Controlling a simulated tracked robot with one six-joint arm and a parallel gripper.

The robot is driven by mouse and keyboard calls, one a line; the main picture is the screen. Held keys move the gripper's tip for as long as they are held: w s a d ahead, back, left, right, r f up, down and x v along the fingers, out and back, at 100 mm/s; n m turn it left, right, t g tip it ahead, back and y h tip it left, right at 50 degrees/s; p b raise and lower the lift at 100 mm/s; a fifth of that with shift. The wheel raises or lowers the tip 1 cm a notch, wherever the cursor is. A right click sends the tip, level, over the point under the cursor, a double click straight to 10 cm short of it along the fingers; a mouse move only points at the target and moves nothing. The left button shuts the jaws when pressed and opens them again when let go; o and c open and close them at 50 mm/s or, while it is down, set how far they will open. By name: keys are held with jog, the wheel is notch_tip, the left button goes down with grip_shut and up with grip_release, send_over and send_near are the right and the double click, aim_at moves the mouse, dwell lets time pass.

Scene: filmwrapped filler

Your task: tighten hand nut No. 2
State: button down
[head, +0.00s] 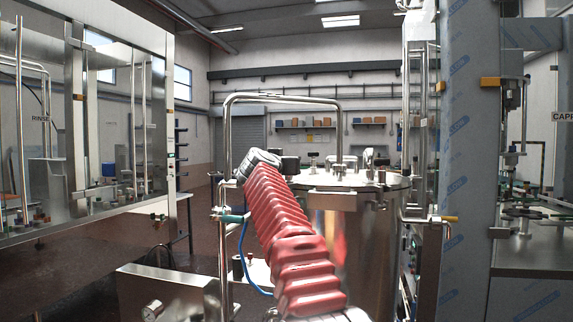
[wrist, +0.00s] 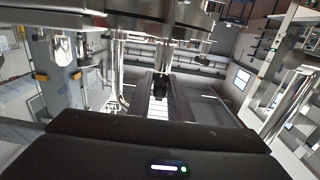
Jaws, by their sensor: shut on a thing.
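My red-sleeved arm reaches up to the left rim of a steel tank (head: 355,235) in the head view, and its dark wrist hides the fingers there. In the wrist view my gripper (wrist: 160,82) is shut on a small dark piece (wrist: 160,88), which seems to be a hand nut on a metal stem. I cannot read a number on it, nor tell how tight it sits. The tank's lid edge (wrist: 150,22) crosses the top of the wrist view. Other fittings stand on the lid in the head view, including a dark knob (head: 312,157).
A bent steel pipe (head: 285,97) arches over the tank. A film-wrapped column (head: 453,160) stands close on the right. A steel-framed machine marked RINSE (head: 85,130) is on the left. A blue hose (head: 243,260) hangs beside my arm.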

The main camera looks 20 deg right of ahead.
jog(key=shift+w+a+f+m+g+h, duration=0.1)
jog(key=shift+f+m+g+h, duration=0.05)
jog(key=shift+m+g+h, duration=0.3)
jog(key=c, duration=1.9)
grip_release()
jog(key=shift+c, duration=0.2)
jog(key=shift+o, duration=1.3)
jog(key=v, duration=1.3)
jog(key=shift+s+a, duration=0.25)
jog(key=shift+s, duration=0.05)
